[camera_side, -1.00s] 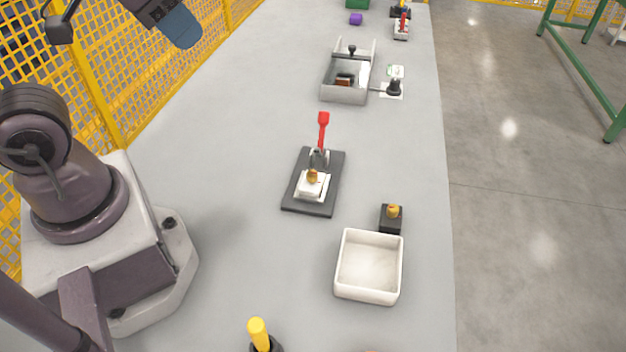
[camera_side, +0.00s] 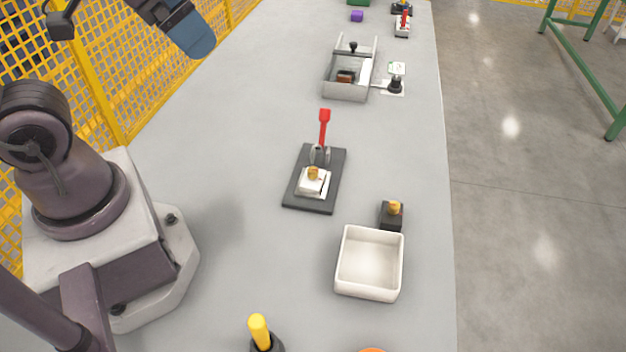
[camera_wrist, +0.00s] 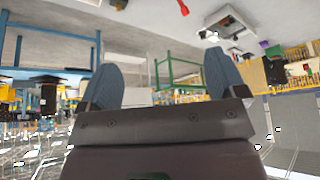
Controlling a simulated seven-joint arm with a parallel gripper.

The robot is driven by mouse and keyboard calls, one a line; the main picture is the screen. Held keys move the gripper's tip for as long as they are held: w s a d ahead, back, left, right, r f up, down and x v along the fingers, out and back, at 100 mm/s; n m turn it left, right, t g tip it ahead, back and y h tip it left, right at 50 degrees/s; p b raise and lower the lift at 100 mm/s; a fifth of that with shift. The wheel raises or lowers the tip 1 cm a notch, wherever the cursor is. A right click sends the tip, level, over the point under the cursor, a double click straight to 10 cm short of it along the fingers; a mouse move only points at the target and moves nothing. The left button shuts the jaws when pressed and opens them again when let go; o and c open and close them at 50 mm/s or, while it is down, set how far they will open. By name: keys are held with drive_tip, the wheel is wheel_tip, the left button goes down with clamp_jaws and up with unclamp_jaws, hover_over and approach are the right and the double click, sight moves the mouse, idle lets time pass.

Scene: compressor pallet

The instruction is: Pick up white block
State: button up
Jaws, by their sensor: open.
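A white block (camera_side: 313,186) lies on a dark base plate (camera_side: 301,205) in the middle of the table in the side view. A small orange-yellow piece (camera_side: 313,173) sits on top of it. A toggle clamp with an upright red handle (camera_side: 324,128) stands on the plate just behind the block. In the side view one blue finger (camera_side: 193,32) of my gripper shows high at the upper left, well away from the block. In the wrist view my gripper (camera_wrist: 163,78) has both blue fingers spread wide with nothing between them. The white block cannot be made out there.
A white open bin (camera_side: 340,262) and a black block with a yellow knob (camera_side: 391,215) stand at the front right. A grey open box (camera_side: 345,95) is farther back. A yellow handle (camera_side: 259,330) rises at the front. Yellow mesh fencing (camera_side: 110,110) borders the left.

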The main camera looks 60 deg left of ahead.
drive_tip(key=w+f+g, duration=0.3)
drive_tip(key=w+f, duration=0.1)
drive_tip(key=f, duration=0.1)
drive_tip(key=m+g, duration=0.3)
drive_tip(key=m, duration=1.6)
hover_over(313, 169)
drive_tip(key=f, duration=2.1)
drive_tip(key=shift+s+d+f, duration=0.2)
drive_tip(key=shift+d+f, duration=0.1)
drive_tip(key=shift+d, duration=0.05)
drive_tip(key=shift+w+a+f, duration=0.1)
drive_tip(key=shift+a+f, duration=0.05)
drive_tip(key=shift+f, duration=1.3)
drive_tip(key=shift+w+a+f, duration=0.1)
drive_tip(key=shift+a+f, duration=0.05)
drive_tip(key=shift+f, duration=1.3)
drive_tip(key=c, duration=0.9)
